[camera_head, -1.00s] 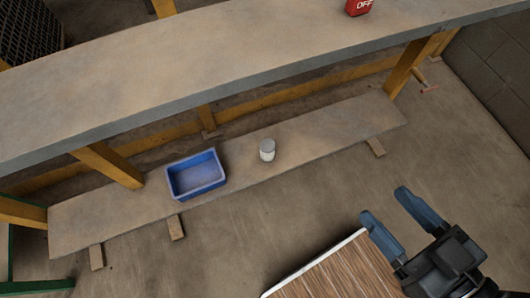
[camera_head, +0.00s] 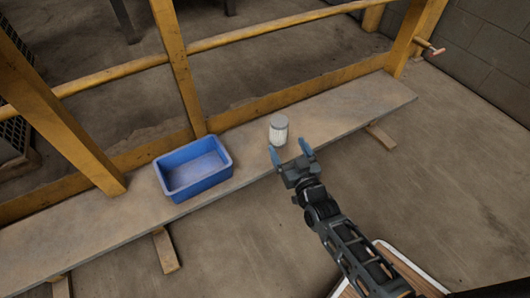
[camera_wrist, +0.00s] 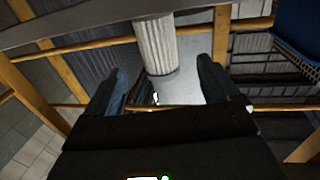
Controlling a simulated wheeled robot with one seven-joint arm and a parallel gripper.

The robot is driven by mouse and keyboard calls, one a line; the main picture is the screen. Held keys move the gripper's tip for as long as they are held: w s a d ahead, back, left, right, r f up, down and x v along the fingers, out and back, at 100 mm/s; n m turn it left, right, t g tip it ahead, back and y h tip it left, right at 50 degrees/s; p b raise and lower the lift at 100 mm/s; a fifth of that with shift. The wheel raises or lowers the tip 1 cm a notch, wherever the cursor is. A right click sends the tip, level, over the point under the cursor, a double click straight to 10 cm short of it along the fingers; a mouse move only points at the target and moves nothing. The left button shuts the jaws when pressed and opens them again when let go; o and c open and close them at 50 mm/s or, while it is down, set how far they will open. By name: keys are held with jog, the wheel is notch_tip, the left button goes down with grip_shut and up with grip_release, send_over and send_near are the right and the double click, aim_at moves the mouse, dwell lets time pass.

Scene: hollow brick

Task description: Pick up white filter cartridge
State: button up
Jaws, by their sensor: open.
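The white filter cartridge (camera_head: 278,131) is a small white cylinder with a grey cap. It stands upright on the low wooden bench, to the right of the blue bin. My gripper (camera_head: 291,153) is open just in front of the cartridge, its two blue fingers pointing toward it. In the wrist view the ribbed white cartridge (camera_wrist: 157,45) shows between and beyond the open fingers of my gripper (camera_wrist: 162,82). I cannot tell exactly how far the fingertips are from it.
The blue bin (camera_head: 194,168) stands on the low bench (camera_head: 340,108) to the left of the cartridge. Yellow posts (camera_head: 178,75) and a rail rise behind the bench. A post stands at the right end by the block wall (camera_head: 492,60). Open floor lies in front.

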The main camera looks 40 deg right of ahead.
aim_at(278, 133)
jog(key=shift+w+d+f+b, duration=0.25)
jog(key=shift+w+f, duration=0.15)
jog(key=shift+w, duration=0.1)
jog(key=shift+w+d+f+b, duration=0.1)
jog(key=shift+w+d+f, duration=0.1)
jog(key=shift+w+f, duration=0.25)
jog(key=b+x, duration=0.3)
jog(key=x, duration=0.3)
jog(key=shift+w+d+f, duration=0.15)
jog(key=shift+w+d, duration=0.1)
jog(key=shift+w, duration=0.05)
jog(key=shift+w+d, duration=0.25)
jog(key=shift+w, duration=0.2)
jog(key=shift+c, duration=0.4)
jog(key=c, duration=1)
jog(key=shift+c, duration=0.2)
jog(key=shift+r, duration=0.25)
